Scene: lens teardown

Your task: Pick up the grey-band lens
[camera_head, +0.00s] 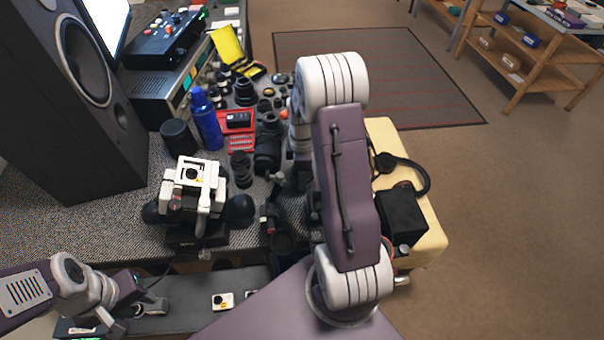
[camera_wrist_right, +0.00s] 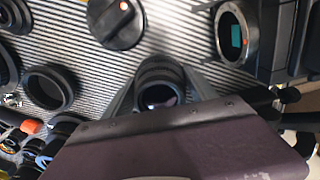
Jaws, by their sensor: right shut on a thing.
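In the right wrist view, a dark ribbed lens (camera_wrist_right: 161,84) with its glass facing the camera sits between the fingers of my right gripper (camera_wrist_right: 165,95). The gripper is shut on it. I cannot make out a grey band on it. In the head view my right arm hides this gripper and the lens. Several other black lenses stand on the grey striped bench, among them a ribbed one (camera_head: 241,169). My left gripper (camera_head: 148,307) is at the lower left, over the low shelf and away from the lenses. Its jaws are too small to read.
A blue bottle (camera_head: 207,121), a red tray (camera_head: 238,141) and a white and black device (camera_head: 195,185) stand on the bench. A tall speaker (camera_head: 75,90) is at the left. In the right wrist view a black cap (camera_wrist_right: 116,22) and a camera body (camera_wrist_right: 265,40) lie close by.

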